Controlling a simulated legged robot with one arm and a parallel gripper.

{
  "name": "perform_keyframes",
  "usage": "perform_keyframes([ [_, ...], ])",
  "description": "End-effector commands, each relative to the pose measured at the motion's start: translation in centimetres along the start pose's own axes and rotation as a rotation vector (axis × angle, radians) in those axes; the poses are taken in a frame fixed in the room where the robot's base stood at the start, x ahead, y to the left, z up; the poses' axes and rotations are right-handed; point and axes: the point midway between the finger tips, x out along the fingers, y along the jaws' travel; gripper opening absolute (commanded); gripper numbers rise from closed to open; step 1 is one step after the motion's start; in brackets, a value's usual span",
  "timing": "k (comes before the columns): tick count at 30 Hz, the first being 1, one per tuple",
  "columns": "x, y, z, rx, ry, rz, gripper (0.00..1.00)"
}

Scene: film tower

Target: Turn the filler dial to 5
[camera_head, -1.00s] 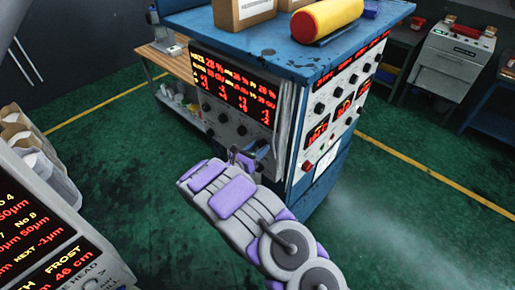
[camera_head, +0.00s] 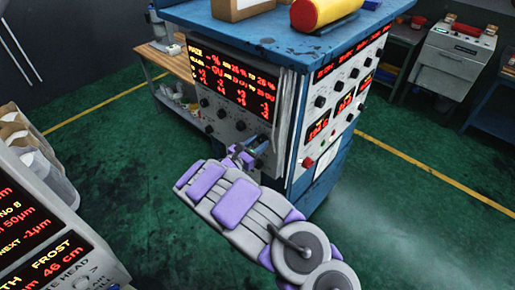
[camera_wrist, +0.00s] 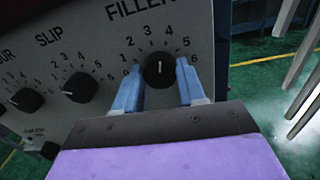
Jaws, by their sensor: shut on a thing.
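The filler dial (camera_wrist: 160,73) is a black round knob on the grey panel, under the "FILLER" label, with a scale around it. Its white pointer stands about straight up, between 3 and 4 in the wrist view; the 5 is up and to the right. My gripper (camera_head: 245,157) has one blue finger on each side of the dial, shut on it. The fingers also show in the wrist view (camera_wrist: 158,80). In the head view the dial is hidden by my gripper.
The slip dial (camera_wrist: 80,88) and another dial (camera_wrist: 27,100) sit left of the filler dial. A red-lit display (camera_head: 232,82) is above on the blue cabinet (camera_head: 270,35). A second console (camera_head: 45,240) stands at the lower left. Green floor is open at right.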

Motion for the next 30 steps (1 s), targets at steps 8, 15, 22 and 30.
perform_keyframes([
  [8,-0.05,0.16,-0.38,0.264,-0.015,0.005,0.10],
  [15,-0.06,0.04,-0.52,0.476,-0.019,0.004,0.10],
  [22,-0.10,0.03,-0.54,0.634,-0.022,0.001,0.10],
  [30,-0.12,0.04,-0.33,0.741,-0.025,0.000,0.10],
])
